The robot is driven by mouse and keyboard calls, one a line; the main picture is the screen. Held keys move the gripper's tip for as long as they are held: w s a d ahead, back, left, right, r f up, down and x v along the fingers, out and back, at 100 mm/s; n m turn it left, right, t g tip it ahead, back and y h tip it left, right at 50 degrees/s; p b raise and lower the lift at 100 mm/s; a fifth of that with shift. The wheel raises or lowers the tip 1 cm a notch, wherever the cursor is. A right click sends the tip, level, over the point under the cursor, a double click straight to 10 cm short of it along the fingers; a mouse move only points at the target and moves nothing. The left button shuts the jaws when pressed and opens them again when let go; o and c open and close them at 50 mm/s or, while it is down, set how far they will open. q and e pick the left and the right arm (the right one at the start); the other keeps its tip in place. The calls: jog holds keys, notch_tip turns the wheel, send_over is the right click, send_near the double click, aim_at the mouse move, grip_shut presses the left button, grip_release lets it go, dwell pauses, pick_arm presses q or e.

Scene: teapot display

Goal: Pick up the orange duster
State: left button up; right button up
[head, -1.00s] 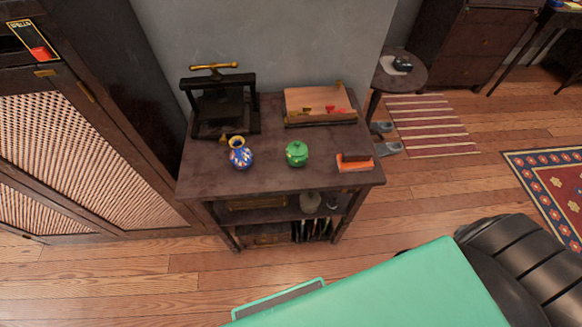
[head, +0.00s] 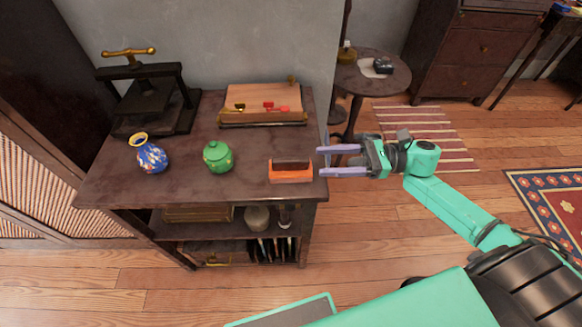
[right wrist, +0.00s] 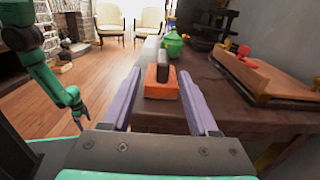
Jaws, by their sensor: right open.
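The orange duster (head: 290,177) with a dark top lies at the right front corner of the dark wooden table (head: 120,190). My right gripper (head: 319,161) is open and empty, just right of the duster, its two purple fingers pointing left at it. In the right wrist view the duster (right wrist: 160,90) shows between the fingertips (right wrist: 159,72), ahead of the palm; contact cannot be told. A teal arm of mine shows at the left of that view, with a small, dark left gripper (right wrist: 74,105) whose opening is unclear.
A green lidded pot (head: 218,157) and a blue patterned vase (head: 152,157) stand left of the duster. Behind are a wooden box (head: 262,104) with red pieces and a black press (head: 150,100). A round side table (head: 372,72) stands behind my right arm.

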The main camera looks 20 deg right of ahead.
aim_at(290, 159)
jog(key=x, duration=0.3)
jog(key=p+x, duration=0.1)
jog(key=x, duration=0.2)
jog(key=p+x, duration=0.1)
jog(key=x, duration=0.1)
jog(key=shift+w+a, duration=0.3)
jog(key=shift+w, duration=0.05)
jog(key=shift+a, duration=0.15)
grip_shut()
